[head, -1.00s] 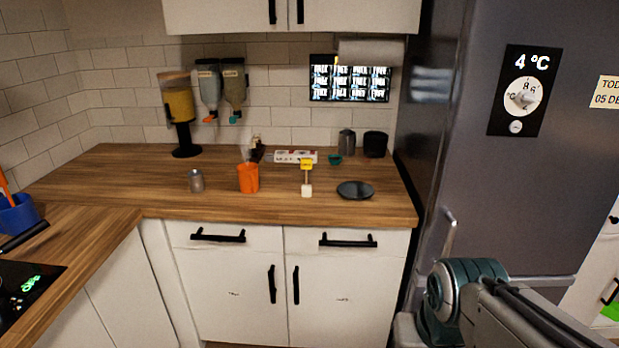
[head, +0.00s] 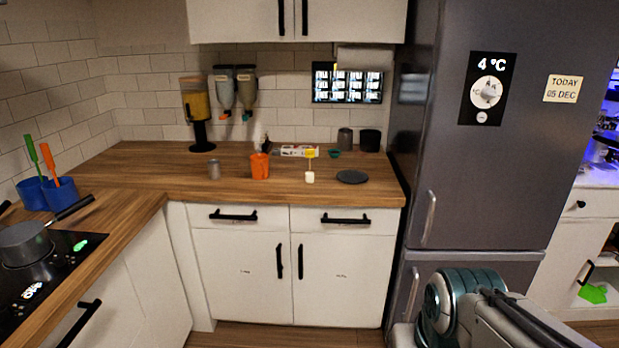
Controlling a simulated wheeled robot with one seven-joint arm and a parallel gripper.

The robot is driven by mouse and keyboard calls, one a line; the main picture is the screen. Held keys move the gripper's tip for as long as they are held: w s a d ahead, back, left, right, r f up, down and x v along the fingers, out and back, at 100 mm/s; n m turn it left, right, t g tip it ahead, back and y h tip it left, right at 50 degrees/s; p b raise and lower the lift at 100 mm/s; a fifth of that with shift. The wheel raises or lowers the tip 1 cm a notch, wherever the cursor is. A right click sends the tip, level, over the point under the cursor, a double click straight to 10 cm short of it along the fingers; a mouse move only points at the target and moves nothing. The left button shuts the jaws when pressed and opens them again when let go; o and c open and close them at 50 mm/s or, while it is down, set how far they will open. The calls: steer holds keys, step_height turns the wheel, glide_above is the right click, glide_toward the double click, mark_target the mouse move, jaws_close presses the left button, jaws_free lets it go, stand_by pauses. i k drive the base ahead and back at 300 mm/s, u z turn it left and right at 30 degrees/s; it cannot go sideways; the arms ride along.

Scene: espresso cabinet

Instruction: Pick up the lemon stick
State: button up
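A thin upright stick with a yellow top (head: 310,154) and a small white block at its lower end (head: 310,177) stands on the wooden counter (head: 230,190); it looks like the lemon stick, but it is small at this distance. It is between an orange cup (head: 260,166) on its left and a dark round plate (head: 352,177) on its right. Part of my arm shows at the lower right, well in front of the counter. My gripper is out of view.
A grey metal cup (head: 214,169) stands left of the orange cup. A tall grey fridge (head: 490,170) closes off the counter's right end. A pan (head: 25,243) sits on the hob at left. Floor shows below the cabinets.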

mark_target(310, 153)
steer(key=u, duration=0.65)
steer(key=i, duration=0.85)
steer(key=u, duration=0.7)
steer(key=i, duration=1.1)
steer(key=z, duration=1)
steer(key=i, duration=0.9)
steer(key=z, duration=0.95)
